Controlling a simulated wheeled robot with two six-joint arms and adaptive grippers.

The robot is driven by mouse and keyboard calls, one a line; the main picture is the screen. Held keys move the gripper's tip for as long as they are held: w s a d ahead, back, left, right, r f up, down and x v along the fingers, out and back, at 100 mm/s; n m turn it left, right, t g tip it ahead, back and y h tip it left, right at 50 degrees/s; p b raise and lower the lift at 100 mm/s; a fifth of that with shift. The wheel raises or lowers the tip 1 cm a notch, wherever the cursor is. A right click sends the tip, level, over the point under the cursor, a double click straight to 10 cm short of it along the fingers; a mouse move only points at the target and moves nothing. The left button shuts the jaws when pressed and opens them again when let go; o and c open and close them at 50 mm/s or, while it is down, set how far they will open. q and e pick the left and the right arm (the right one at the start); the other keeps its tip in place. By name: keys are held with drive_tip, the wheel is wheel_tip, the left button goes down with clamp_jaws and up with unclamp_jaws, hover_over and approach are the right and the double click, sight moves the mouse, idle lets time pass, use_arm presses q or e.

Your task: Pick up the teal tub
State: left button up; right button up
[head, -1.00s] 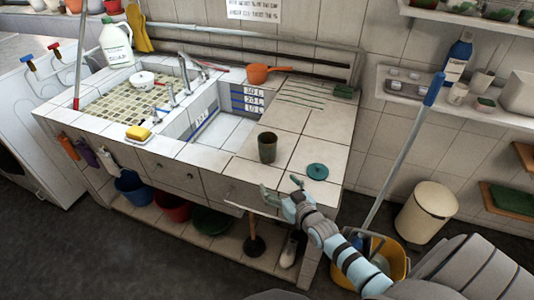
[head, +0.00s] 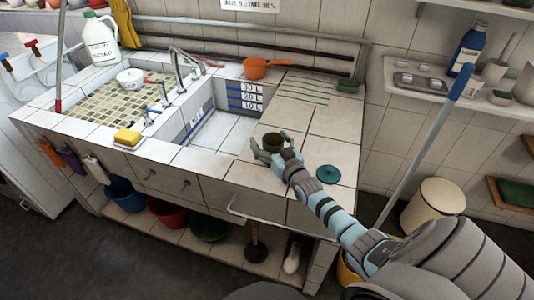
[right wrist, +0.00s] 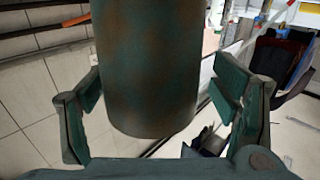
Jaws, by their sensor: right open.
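The teal tub (head: 273,140) is a dark green-brown cylinder standing upright on the tiled counter, just right of the sink basin. Its lower part is hidden behind my right gripper (head: 276,155) in the head view. In the right wrist view, the tub (right wrist: 148,65) fills the upper middle, with mottled teal and rust colouring. My open right gripper (right wrist: 160,88) has one finger on either side of it, with gaps showing at both sides. My left gripper is not in view.
A flat teal disc (head: 328,174) lies on the counter right of my right gripper. The sink basin (head: 225,132) is to the left. An orange pot (head: 266,68) stands behind. A blue-topped pole (head: 430,140) leans at the right. Bare tiles lie behind the tub.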

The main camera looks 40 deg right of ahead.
drive_tip(key=shift+s, duration=0.4)
drive_tip(key=shift+c, duration=1.2)
drive_tip(key=shift+s+d+r, duration=0.15)
drive_tip(key=shift+s+d, duration=0.1)
drive_tip(key=shift+s, duration=0.15)
drive_tip(key=c, duration=0.6)
drive_tip(key=shift+w, duration=0.1)
drive_tip(key=c, duration=0.7)
drive_tip(key=shift+c, duration=0.9)
